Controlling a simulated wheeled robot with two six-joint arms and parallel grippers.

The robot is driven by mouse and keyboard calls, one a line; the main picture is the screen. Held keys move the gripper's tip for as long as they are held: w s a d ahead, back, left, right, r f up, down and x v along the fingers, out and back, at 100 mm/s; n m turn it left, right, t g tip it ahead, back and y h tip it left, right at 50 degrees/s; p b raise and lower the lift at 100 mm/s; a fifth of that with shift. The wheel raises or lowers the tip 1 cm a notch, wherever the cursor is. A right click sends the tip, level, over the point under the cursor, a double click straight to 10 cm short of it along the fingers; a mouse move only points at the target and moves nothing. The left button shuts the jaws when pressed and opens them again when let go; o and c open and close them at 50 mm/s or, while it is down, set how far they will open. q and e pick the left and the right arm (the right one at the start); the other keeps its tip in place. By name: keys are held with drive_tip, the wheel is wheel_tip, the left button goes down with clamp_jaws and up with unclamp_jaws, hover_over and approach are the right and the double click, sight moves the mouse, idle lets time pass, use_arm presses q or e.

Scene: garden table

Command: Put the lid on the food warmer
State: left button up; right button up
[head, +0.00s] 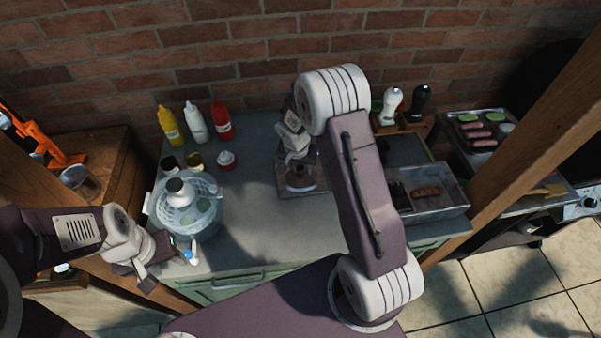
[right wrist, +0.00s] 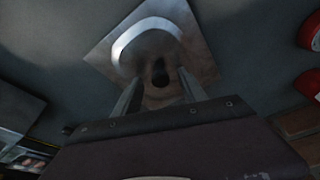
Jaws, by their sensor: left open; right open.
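A square metal lid (head: 312,188) with a rounded raised handle lies on the grey-green table, below my right gripper (head: 295,155). In the right wrist view the lid (right wrist: 200,62) shows as a shiny plate with a bright curved handle (right wrist: 140,32). There my right gripper (right wrist: 160,88) is open, its two fingers pointing at the lid with the handle between or just beyond them; contact cannot be told. The food warmer (head: 440,208) is an open metal tray holding dark and brown food, right of my right arm, which hides its left part. My left gripper (head: 145,275) is open and empty at the table's front left.
Dark and white shakers (head: 391,105) stand at the back right. The table's middle front is clear.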

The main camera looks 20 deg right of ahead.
sight(301, 168)
drive_tip(key=shift+a, duration=0.15)
drive_tip(key=shift+c, duration=1.2)
drive_tip(key=shift+r, duration=0.1)
clamp_jaws()
drive_tip(key=shift+r, duration=0.3)
drive_tip(key=r, duration=0.3)
drive_tip(key=shift+s+d+r, duration=0.15)
drive_tip(key=shift+d+r, duration=0.15)
drive_tip(key=shift+r, duration=0.1)
drive_tip(key=s+d+r+b, duration=0.1)
drive_tip(key=s+d+r, duration=0.5)
drive_tip(key=s+d, duration=0.1)
drive_tip(key=shift+s+d+r, duration=0.3)
drive_tip(key=shift+s+d, duration=0.1)
drive_tip(key=shift+s, duration=0.1)
